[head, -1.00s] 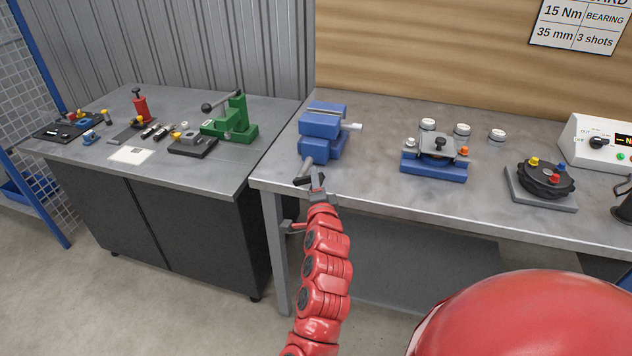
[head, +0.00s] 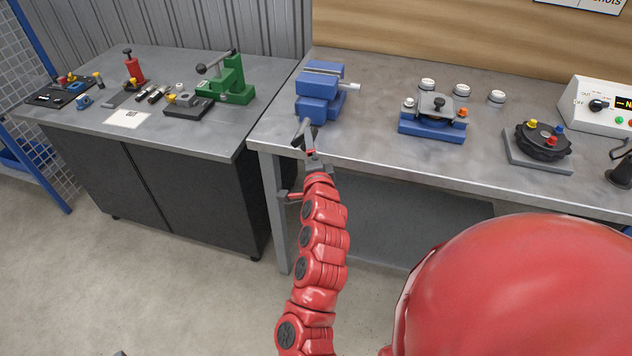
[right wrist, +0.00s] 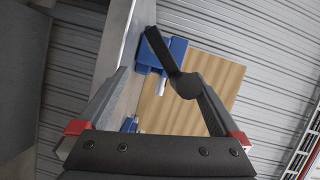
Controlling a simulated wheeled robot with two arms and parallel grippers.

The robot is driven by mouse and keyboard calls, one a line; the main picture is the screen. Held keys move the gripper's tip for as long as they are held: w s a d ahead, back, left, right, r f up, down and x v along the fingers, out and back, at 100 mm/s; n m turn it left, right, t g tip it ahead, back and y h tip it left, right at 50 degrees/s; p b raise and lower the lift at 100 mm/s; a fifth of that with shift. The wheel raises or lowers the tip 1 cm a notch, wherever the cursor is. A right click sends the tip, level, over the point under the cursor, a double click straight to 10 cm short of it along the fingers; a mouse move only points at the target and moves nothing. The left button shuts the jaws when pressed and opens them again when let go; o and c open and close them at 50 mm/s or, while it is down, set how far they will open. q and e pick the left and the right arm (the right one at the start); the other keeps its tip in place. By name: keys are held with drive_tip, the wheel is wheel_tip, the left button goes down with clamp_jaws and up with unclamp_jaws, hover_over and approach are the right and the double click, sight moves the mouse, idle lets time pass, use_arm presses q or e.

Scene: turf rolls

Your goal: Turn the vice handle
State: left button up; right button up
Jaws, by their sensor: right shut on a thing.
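The blue vice (head: 318,98) stands at the left front corner of the right-hand workbench, and it also shows in the right wrist view (right wrist: 176,52). Its screw and dark handle (head: 298,141) stick out over the front edge. In the right wrist view the handle (right wrist: 162,52) is a black bar with a round end beside one finger. My right gripper (head: 314,160) is shut on the handle, at the end of the raised red arm. The exact contact is hard to see. My left gripper is not in view.
The workbench (head: 385,155) also holds a blue fixture (head: 432,122), several white round parts, a black round fixture (head: 543,140) and a control box (head: 604,105). A second bench with a green press (head: 232,84) stands left. The floor in front is clear.

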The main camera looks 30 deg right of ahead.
drive_tip(key=r+p+v, duration=0.2)
drive_tip(key=p+v, duration=1.1)
drive_tip(key=v, duration=0.4)
drive_tip(key=shift+a, duration=0.25)
idle(0.5)
drive_tip(key=shift+w, duration=0.15)
idle(0.3)
